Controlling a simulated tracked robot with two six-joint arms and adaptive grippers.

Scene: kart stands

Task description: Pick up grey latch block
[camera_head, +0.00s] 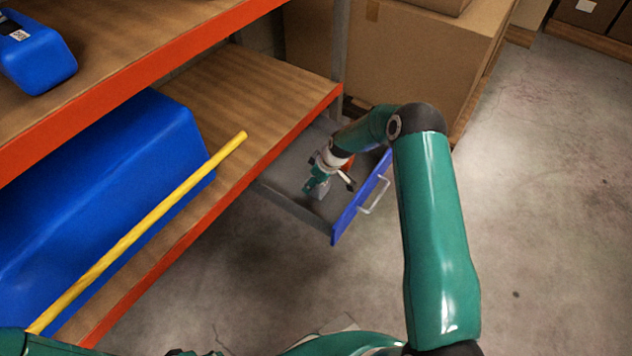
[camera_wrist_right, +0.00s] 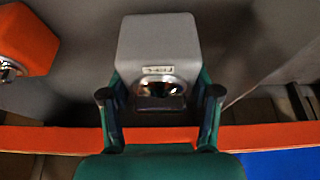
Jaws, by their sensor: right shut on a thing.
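The grey latch block (camera_wrist_right: 158,45) is a light grey block with a small label and a dark round hole in the face toward the camera. In the right wrist view it sits between the two fingers of my right gripper (camera_wrist_right: 159,97), which is shut on it. In the head view my right gripper (camera_head: 314,190) reaches down into the open drawer (camera_head: 297,205), with the grey block (camera_head: 323,191) small at its fingers. I cannot tell whether the block still touches the drawer floor. My left gripper is not in view.
An orange block (camera_wrist_right: 28,40) lies in the drawer beside the grey one. The drawer has a blue front (camera_head: 358,200) with a pale handle (camera_head: 375,196). An orange-edged shelf (camera_head: 285,125) stands at left, holding a blue bin (camera_head: 110,180) and yellow pole (camera_head: 140,230). Floor at right is clear.

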